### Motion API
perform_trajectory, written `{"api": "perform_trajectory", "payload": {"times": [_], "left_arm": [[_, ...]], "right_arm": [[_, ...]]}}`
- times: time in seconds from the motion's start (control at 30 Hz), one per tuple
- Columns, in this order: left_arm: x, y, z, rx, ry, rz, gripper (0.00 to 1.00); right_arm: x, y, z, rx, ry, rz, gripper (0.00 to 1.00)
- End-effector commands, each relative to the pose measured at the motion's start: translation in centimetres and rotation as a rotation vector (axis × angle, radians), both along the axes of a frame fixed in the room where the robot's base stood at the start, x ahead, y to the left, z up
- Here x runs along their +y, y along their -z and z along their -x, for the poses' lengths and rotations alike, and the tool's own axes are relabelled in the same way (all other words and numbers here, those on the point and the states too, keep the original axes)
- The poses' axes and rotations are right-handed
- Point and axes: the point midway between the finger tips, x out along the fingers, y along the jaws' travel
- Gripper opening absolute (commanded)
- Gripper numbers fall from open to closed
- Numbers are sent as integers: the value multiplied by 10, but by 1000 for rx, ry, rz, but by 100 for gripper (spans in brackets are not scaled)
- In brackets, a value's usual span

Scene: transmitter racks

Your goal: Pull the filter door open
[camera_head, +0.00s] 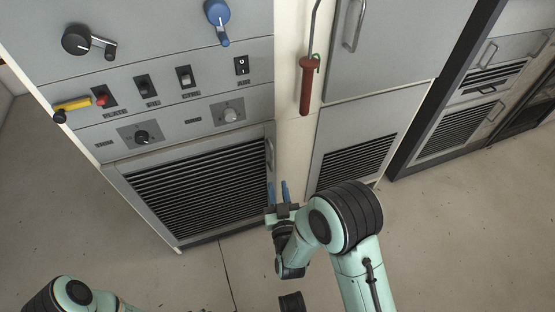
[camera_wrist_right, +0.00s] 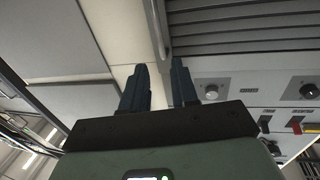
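The filter door is the grey louvred panel (camera_head: 200,187) at the bottom of the left rack, and it looks closed. Its slats also show at the top of the right wrist view (camera_wrist_right: 245,32). A thin upright handle (camera_head: 269,153) sits at the door's right edge; the wrist view shows it (camera_wrist_right: 157,30) just beyond the fingertips, roughly in line with the gap between them. My right gripper (camera_head: 278,184) has its two blue fingers apart with nothing between them, near the handle's lower end. In the wrist view the gripper (camera_wrist_right: 159,65) is also open. My left gripper is out of view.
Above the door are knobs, switches (camera_head: 184,77) and a yellow lever (camera_head: 72,106). A red-handled rod (camera_head: 308,85) hangs on the cream post right of the door. Another louvred panel (camera_head: 356,161) stands to the right. The floor (camera_head: 110,215) before the racks is clear.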

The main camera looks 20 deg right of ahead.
Motion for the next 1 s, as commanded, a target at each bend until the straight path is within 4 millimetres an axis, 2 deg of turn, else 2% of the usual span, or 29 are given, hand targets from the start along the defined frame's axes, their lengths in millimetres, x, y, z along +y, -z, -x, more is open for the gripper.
{"api": "perform_trajectory", "payload": {"times": [0.4,0.6,0.77,1.0], "left_arm": [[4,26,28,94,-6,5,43],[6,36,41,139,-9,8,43],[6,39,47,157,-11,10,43],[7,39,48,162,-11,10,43]], "right_arm": [[-14,1,-81,0,1,0,29],[-19,2,-111,3,0,0,29],[-20,1,-122,5,-1,1,29],[-21,1,-124,5,-1,1,29]]}}
